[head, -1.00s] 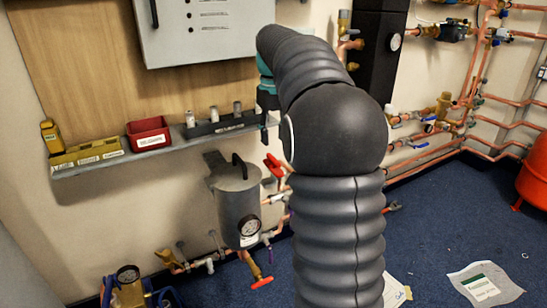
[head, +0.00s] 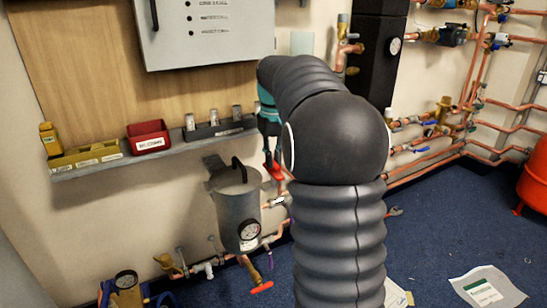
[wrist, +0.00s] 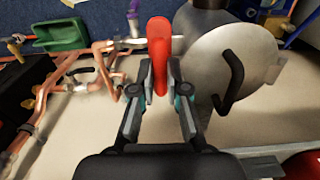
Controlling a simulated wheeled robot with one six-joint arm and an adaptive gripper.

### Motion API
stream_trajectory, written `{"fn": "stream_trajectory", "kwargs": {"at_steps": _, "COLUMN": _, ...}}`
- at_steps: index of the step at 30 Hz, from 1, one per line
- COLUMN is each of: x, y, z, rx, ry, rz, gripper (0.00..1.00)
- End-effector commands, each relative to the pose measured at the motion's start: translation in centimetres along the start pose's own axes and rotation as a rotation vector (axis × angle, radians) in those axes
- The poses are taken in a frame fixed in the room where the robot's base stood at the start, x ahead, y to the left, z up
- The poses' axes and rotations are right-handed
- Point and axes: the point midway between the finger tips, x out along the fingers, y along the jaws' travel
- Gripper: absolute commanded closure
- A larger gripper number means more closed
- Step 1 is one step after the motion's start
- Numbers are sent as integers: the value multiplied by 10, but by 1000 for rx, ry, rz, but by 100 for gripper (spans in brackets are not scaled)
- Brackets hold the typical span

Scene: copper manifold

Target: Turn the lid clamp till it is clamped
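The lid clamp's red handle (head: 273,171) is at the right side of the grey pot's (head: 237,208) lid, partly hidden by my gripper in the head view. In the wrist view the red handle (wrist: 158,45) stands upright in the picture between my fingertips. My gripper (wrist: 161,72) has one finger close on each side of the handle, with no clear gap. In the head view my gripper (head: 270,150) comes down on the handle from above. The lid (wrist: 235,70) with its black handle (wrist: 230,80) lies to the right in the wrist view.
A shelf (head: 100,168) with a red bin (head: 148,137) and yellow boxes runs along the wall left of my arm. A grey cabinet (head: 205,35) hangs above. Copper pipes and valves lie around the pot.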

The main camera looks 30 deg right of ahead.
Motion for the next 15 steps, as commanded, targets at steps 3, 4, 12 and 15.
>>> {"fn": "stream_trajectory", "kwargs": {"at_steps": 3, "x": 0, "y": 0, "z": 0, "rx": 0, "ry": 0, "rz": 0, "gripper": 100}}
{"fn": "stream_trajectory", "kwargs": {"at_steps": 4, "x": 0, "y": 0, "z": 0, "rx": 1, "ry": 0, "rz": 0, "gripper": 100}}
{"fn": "stream_trajectory", "kwargs": {"at_steps": 12, "x": -1, "y": 0, "z": 0, "rx": 51, "ry": -1, "rz": 0, "gripper": 100}}
{"fn": "stream_trajectory", "kwargs": {"at_steps": 15, "x": -2, "y": 0, "z": 0, "rx": 100, "ry": -1, "rz": 0, "gripper": 100}}
